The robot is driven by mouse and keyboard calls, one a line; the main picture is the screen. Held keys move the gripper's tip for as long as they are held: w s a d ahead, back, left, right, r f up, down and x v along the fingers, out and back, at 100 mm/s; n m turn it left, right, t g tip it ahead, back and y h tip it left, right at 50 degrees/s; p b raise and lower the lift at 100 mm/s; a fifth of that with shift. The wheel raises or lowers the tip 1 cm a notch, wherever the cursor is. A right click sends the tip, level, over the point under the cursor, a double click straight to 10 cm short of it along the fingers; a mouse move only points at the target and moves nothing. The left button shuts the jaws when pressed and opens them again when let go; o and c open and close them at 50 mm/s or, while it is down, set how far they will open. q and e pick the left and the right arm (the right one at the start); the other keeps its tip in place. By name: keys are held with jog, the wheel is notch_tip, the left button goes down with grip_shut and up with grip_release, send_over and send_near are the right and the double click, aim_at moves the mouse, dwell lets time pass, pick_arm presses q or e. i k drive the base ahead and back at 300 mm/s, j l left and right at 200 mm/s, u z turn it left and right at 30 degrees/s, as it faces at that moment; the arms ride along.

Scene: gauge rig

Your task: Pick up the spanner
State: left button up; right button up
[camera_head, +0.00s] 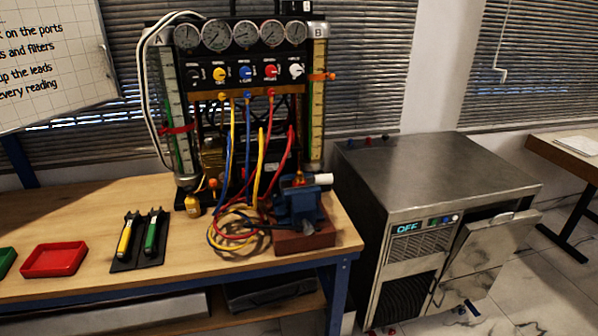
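Two hand tools lie side by side on a black mat (125,266) on the wooden bench: one with a yellow handle (125,238) and one with a green handle (150,236). Both have dark heads pointing to the back. They are too small for me to tell whether either is the spanner, and I see no other clear spanner. Neither of my grippers is in view.
A gauge rig (245,72) with yellow, blue and red hoses stands at the bench's back. A blue vise (298,208) sits at the right end. A red tray (55,259) is left of the mat. A steel cabinet (430,175) reading OFF stands right, its door (480,255) ajar.

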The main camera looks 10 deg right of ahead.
aim_at(154, 215)
jog(key=i+j+z, duration=0.15)
jog(key=i+j, duration=0.15)
jog(key=j, duration=0.15)
jog(key=i+j+z, duration=0.15)
jog(key=i+j, duration=0.15)
jog(key=j, duration=0.15)
